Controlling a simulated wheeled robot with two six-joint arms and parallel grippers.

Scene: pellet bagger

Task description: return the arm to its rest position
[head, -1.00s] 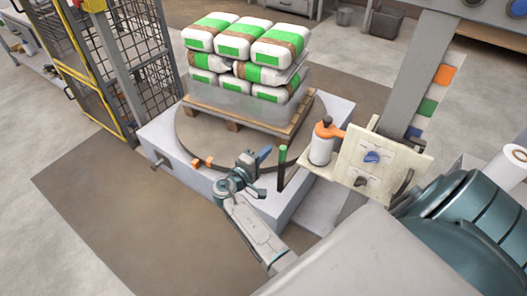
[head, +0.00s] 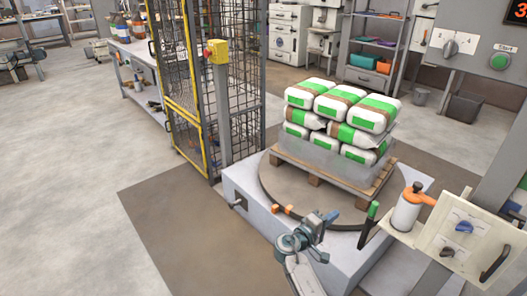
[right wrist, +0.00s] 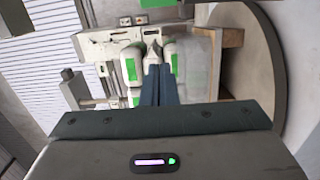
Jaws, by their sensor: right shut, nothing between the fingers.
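My right gripper (head: 330,217) shows at the bottom of the head view, its blue fingers shut and empty. It appears in front of the near edge of the round turntable (head: 275,180), between small orange blocks (head: 281,209) and a green-topped post (head: 373,211). In the right wrist view the closed fingers (right wrist: 158,85) point towards the stacked bags (right wrist: 170,58), seen sideways; I cannot tell the exact distance. My left gripper is not in view.
White and green bags (head: 343,104) are stacked on a wooden pallet (head: 345,190) on the turntable. A mesh cage (head: 245,95) stands behind left. Floor at left (head: 70,190) is clear.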

